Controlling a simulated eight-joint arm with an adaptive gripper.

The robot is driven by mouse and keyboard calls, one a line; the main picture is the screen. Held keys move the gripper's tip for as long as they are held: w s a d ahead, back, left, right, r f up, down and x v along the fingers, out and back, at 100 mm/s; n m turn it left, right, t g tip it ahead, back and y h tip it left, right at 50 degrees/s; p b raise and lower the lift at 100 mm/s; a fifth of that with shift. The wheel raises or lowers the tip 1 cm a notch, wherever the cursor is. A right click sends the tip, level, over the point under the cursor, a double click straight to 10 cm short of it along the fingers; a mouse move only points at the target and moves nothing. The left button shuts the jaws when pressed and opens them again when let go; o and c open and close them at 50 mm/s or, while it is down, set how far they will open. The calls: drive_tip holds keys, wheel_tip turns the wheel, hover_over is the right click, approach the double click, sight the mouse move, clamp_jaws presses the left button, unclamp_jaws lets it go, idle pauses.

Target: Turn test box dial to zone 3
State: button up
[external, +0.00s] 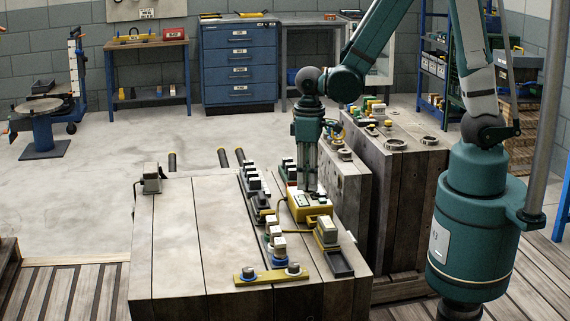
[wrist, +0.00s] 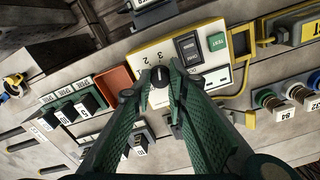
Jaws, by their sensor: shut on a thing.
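The test box (external: 312,211) is yellow with a pale top panel, on the block's top. In the wrist view its cream panel (wrist: 205,55) has a yellow edge, dark switches and a green TEST button. The black dial (wrist: 159,77) sits near the panel's near edge, with small zone numerals above it. My gripper (wrist: 156,92) points down at the panel, its green fingers shut on the dial, one on each side. In the external view my gripper (external: 308,189) is over the box and the dial is hidden. The dial's exact zone is too small to read surely.
Green-and-black terminal blocks (wrist: 68,110) and an orange-brown piece (wrist: 117,88) lie left of the box. A yellow cable (wrist: 250,75) runs along its right side. Blue and green posts (wrist: 280,97) stand further right. The block's left top (external: 185,225) is mostly clear.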

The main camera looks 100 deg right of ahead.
drive_tip(key=shift+m, duration=0.6)
drive_tip(key=o, duration=0.9)
drive_tip(key=shift+r, duration=4)
drive_tip(key=shift+r, duration=0.1)
